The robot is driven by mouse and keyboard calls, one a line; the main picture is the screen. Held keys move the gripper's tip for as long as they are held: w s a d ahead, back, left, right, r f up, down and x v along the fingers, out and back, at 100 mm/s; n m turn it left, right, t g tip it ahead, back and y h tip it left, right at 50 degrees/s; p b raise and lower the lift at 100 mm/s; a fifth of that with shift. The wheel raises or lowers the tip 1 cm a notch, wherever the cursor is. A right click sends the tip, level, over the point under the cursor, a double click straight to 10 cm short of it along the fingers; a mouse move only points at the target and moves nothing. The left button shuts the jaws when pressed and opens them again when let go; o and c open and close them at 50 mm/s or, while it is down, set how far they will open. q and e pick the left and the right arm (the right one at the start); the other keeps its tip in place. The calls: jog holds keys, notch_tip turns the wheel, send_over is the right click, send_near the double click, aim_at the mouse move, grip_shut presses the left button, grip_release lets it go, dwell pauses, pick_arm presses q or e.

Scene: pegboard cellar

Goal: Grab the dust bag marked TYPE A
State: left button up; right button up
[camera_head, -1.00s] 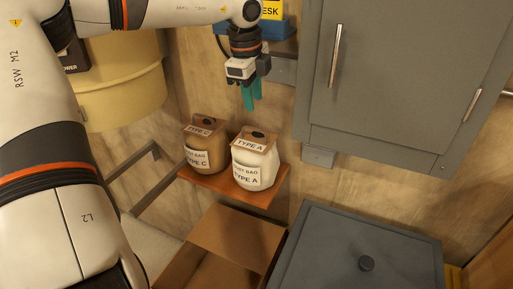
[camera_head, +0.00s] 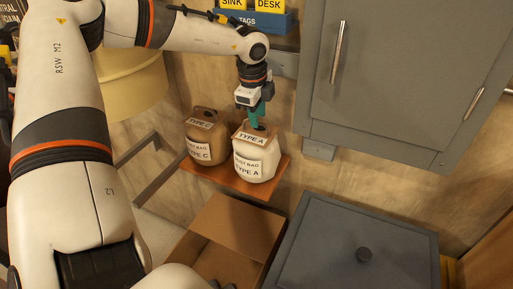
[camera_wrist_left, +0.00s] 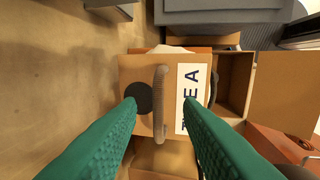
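The white dust bag marked TYPE A (camera_head: 256,163) stands upright on a small orange-brown shelf (camera_head: 205,178), to the right of the brown bag marked TYPE C (camera_head: 203,145). My left gripper (camera_head: 257,119) points down at the top of the TYPE A bag, its green fingers overlapping the card collar. In the left wrist view the fingers are spread, one on each side of a ribbed grey handle (camera_wrist_left: 160,104) on the TYPE A card top (camera_wrist_left: 178,75). A gap shows between fingers and handle. The black hole in the card is partly behind one finger. My right gripper is out of view.
A grey wall cabinet (camera_head: 400,75) hangs to the right of the gripper. A blue tags bin (camera_head: 240,20) sits above. An open cardboard box (camera_head: 238,228) and a grey lidded bin (camera_head: 355,235) stand below the shelf.

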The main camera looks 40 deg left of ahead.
pick_arm(q)
jog(key=shift+w+a+f, duration=0.1)
jog(key=shift+w+f, duration=0.1)
jog(key=shift+f, duration=0.4)
jog(key=shift+w+a+f, duration=0.1)
jog(key=shift+w+f, duration=0.05)
jog(key=shift+f, duration=0.4)
grip_shut()
